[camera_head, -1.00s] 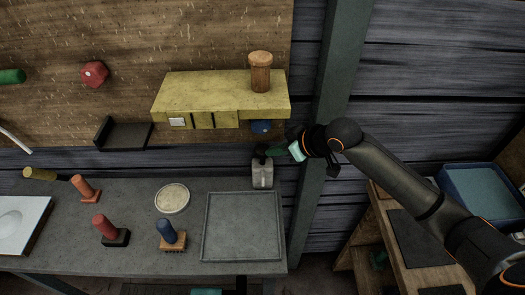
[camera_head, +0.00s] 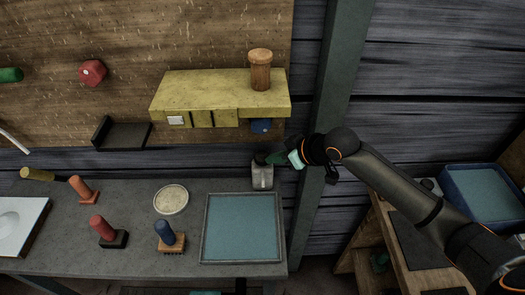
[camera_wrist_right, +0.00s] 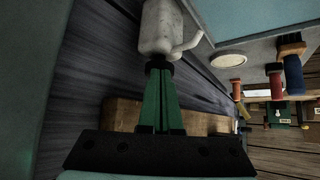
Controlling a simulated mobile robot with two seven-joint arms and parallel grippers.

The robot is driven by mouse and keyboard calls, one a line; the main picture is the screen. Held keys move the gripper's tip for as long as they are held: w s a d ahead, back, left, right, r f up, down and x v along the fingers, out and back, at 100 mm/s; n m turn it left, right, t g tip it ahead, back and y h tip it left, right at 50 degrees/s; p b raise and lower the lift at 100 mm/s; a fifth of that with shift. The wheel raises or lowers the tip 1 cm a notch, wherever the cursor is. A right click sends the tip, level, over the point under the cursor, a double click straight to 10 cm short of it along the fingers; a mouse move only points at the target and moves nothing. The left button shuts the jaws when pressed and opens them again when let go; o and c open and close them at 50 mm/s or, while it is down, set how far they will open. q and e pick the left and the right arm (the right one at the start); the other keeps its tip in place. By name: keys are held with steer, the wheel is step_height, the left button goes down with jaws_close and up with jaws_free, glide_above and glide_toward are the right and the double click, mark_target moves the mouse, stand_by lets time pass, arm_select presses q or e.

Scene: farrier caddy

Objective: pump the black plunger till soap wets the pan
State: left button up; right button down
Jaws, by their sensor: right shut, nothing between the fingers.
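The soap dispenser (camera_head: 262,178) is a pale grey bottle at the back edge of the bench, just behind the pan. Its dark top, the black plunger (camera_head: 259,158), is partly covered by my right gripper (camera_head: 270,160). The pan (camera_head: 240,262) is a square tray whose floor is now covered in blue. In the right wrist view, my green fingers (camera_wrist_right: 160,74) are closed together, with their tips at the dark collar below the bottle (camera_wrist_right: 160,28) and its spout. They hold nothing. I cannot make out my left gripper.
A yellow shelf (camera_head: 205,92) with a wooden cylinder (camera_head: 260,70) hangs above the dispenser. A round pale dish (camera_head: 171,199) and a blue-handled brush (camera_head: 167,236) lie left of the pan. A grey-green post (camera_head: 333,110) stands close to my right arm.

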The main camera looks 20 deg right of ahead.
steer(key=shift+r, duration=0.1)
steer(key=shift+r+p, duration=1.15)
steer(key=shift+r, duration=0.75)
steer(key=shift+r, duration=2.55)
steer(key=v, duration=1.2)
steer(key=shift+r+b, duration=0.2)
steer(key=shift+b, duration=0.2)
steer(key=shift+s, duration=0.15)
